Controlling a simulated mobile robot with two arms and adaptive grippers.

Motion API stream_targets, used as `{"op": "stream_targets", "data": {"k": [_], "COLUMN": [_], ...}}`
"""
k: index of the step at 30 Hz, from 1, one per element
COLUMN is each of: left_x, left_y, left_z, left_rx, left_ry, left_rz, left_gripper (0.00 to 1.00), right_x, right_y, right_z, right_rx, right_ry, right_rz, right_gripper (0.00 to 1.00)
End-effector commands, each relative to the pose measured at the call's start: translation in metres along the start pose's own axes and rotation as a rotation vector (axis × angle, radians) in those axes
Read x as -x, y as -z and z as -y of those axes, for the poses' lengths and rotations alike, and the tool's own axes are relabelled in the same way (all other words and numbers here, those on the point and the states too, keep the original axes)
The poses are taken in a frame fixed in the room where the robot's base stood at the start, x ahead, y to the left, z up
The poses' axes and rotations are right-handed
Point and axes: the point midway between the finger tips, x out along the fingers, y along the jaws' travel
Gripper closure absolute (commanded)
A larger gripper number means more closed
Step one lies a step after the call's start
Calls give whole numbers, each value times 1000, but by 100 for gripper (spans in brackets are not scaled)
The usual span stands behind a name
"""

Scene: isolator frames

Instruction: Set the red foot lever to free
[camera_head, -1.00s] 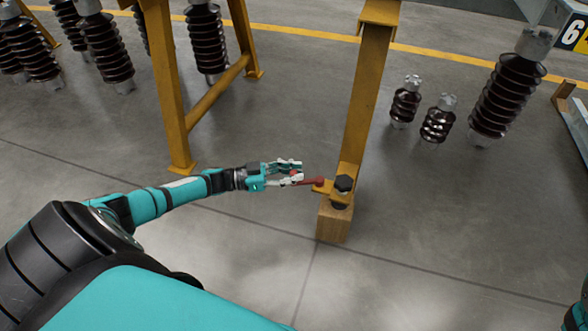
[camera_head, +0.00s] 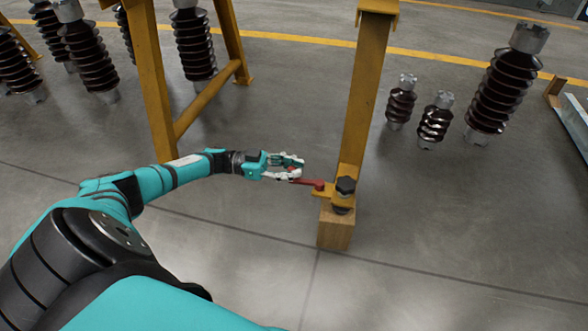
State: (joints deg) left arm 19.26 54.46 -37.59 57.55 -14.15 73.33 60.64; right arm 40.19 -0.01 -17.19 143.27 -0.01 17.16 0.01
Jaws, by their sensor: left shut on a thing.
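The red foot lever (camera_head: 312,184) is a short red bar at the foot of a yellow post (camera_head: 363,95). It points left from the yellow foot plate, beside a dark hex bolt (camera_head: 345,185). My left gripper (camera_head: 298,172) is at the lever's left end, its fingers shut on it and hiding that end. The foot plate sits on a wooden block (camera_head: 335,229). My right gripper is not in view.
A yellow trestle frame (camera_head: 155,90) stands to the left, behind my left arm. Brown ribbed insulators stand at the back left (camera_head: 88,55) and right (camera_head: 505,80). The grey floor in front of the block is clear.

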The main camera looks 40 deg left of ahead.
Motion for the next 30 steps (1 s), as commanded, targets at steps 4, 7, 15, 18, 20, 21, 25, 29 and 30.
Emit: {"op": "stream_targets", "data": {"k": [4,7,15,18,20,21,25,29,30], "left_x": [7,7,4,4,4,5,16,41,50], "left_y": [0,0,0,0,0,0,0,0,-1], "left_z": [4,4,2,2,2,2,2,2,2], "left_rx": [1,1,0,0,0,0,1,1,1], "left_ry": [14,13,8,7,6,6,8,11,12], "left_rz": [9,8,5,4,4,4,6,7,8], "left_gripper": [100,79,55,55,55,55,55,55,55], "right_x": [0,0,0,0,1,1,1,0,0], "right_y": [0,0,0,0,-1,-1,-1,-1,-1], "right_z": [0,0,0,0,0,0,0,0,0], "right_rx": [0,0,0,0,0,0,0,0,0], "right_ry": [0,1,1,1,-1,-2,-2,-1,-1], "right_rz": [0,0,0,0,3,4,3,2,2], "right_gripper": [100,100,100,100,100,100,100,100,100]}}
